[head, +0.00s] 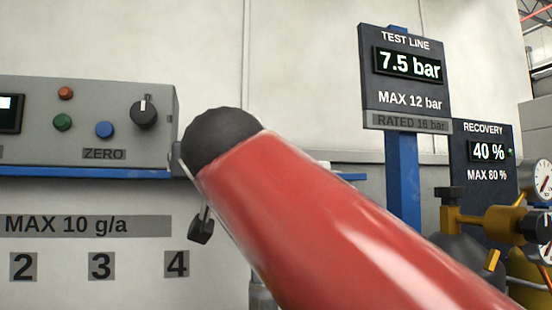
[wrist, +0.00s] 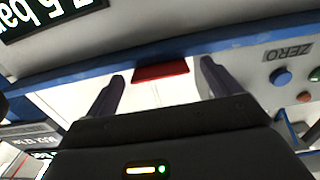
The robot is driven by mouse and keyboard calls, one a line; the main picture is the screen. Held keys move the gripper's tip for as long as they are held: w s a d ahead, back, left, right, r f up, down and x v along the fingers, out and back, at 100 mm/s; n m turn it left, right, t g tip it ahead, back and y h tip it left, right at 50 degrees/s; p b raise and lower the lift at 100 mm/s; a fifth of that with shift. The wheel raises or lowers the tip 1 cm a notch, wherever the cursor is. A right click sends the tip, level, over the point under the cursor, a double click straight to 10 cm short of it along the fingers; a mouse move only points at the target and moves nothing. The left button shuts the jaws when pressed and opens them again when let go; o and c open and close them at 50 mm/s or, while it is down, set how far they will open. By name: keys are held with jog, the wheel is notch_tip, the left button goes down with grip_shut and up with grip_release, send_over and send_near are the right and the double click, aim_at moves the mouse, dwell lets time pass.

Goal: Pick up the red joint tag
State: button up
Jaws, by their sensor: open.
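The red joint tag (wrist: 161,73) shows in the wrist view as a small flat red piece, beside a blue edge and a pale surface. My gripper (wrist: 163,70) is open, with its two dark fingers apart on either side of the tag in the picture. I see no contact, and the depth between fingertips and tag is hard to tell. In the head view my red arm fills the middle, and neither the tag nor the fingers can be made out.
A grey control panel (head: 88,110) with knobs and buttons stands at the left, above a blue shelf edge (head: 85,172). A "TEST LINE" sign (head: 405,85) on a blue post and a "RECOVERY" sign (head: 482,190) stand right. Brass valves and gauges (head: 490,220) crowd the lower right.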

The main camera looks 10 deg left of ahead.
jog(key=shift+w, duration=0.1)
jog(key=shift+c, duration=0.3)
jog(key=c, duration=1)
jog(key=shift+r, duration=0.1)
